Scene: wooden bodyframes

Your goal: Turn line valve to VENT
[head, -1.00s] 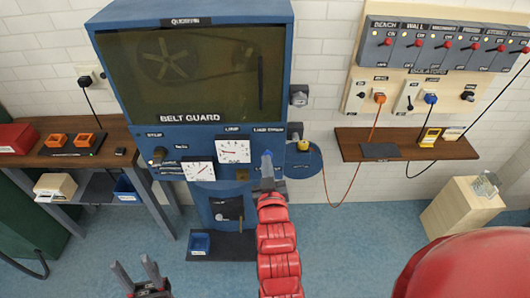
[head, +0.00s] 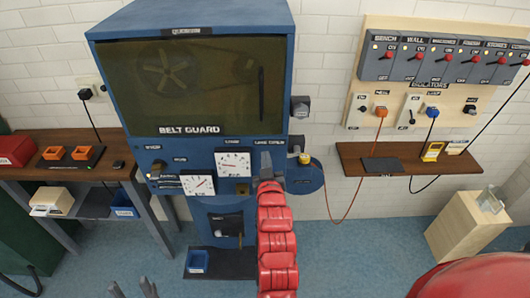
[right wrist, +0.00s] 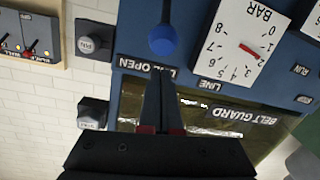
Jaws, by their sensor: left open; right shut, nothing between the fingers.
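The line valve shows in the right wrist view as a round blue knob (right wrist: 163,40) on the cabinet's blue front, near a label that reads LINE OPEN (right wrist: 147,66). My right gripper (right wrist: 159,78) is shut and empty, its fingertips just short of the knob in that picture; contact cannot be told. In the head view my right gripper (head: 266,165) is in front of the panel beside the line gauge (head: 233,163) and hides the knob. The knob's pointing direction is unclear. My left gripper (head: 132,289) is open and empty at the bottom edge, away from the cabinet.
The cabinet's belt guard window (head: 205,85) is above the panel. A second gauge (head: 198,184) is lower left, and a yellow-topped fitting (head: 304,158) is to the right. A wooden shelf (head: 360,155) and isolator switches are on the right wall, a bench (head: 60,172) at left.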

